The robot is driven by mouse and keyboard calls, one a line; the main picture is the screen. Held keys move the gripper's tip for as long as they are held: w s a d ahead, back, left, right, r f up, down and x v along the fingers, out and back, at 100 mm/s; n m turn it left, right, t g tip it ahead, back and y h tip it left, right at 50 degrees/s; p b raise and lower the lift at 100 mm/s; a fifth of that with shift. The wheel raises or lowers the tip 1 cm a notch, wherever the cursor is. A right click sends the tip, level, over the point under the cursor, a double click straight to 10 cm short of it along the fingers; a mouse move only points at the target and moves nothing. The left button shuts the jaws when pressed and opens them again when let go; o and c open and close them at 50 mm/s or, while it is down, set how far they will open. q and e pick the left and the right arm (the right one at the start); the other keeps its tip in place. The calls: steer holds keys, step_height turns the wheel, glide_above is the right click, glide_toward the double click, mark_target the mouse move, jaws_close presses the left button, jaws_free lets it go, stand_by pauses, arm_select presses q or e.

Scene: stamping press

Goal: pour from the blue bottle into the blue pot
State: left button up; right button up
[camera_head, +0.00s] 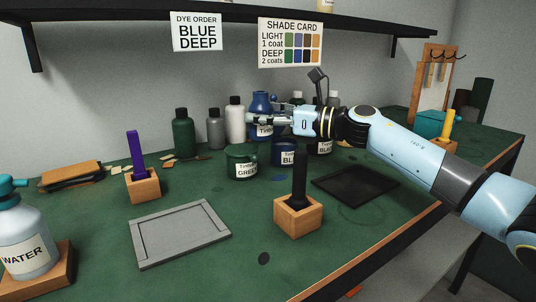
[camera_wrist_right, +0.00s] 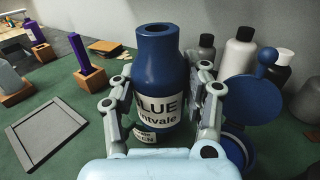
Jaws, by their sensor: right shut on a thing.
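The blue bottle (camera_head: 261,102) is upright behind the pots, and its open neck shows in the right wrist view (camera_wrist_right: 157,40). My right gripper (camera_head: 250,119) is shut on its body, with one finger on each side in the right wrist view (camera_wrist_right: 163,92). I cannot tell whether its base touches the table. The blue pot (camera_head: 278,156) stands in front and to the right of the bottle; its open rim shows low right in the wrist view (camera_wrist_right: 237,150). A blue lid with a knob (camera_wrist_right: 252,98) shows by the pot. My left gripper is out of view.
The green pot (camera_head: 241,166) stands left of the blue pot. Green, grey and white bottles (camera_head: 235,122) stand left of the blue bottle. A wooden block with a black stamp (camera_head: 299,215) and a dark tray (camera_head: 355,185) are nearer the front. The front middle is mostly clear.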

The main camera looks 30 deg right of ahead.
mark_target(268, 93)
steer(key=shift+a+r, duration=0.15)
steer(key=shift+a, duration=0.05)
steer(key=shift+d+f, duration=0.25)
steer(key=shift+d, duration=0.3)
steer(key=shift+a+r, duration=0.1)
steer(key=shift+a, duration=0.1)
step_height(268, 93, up, 5)
steer(key=p, duration=0.4)
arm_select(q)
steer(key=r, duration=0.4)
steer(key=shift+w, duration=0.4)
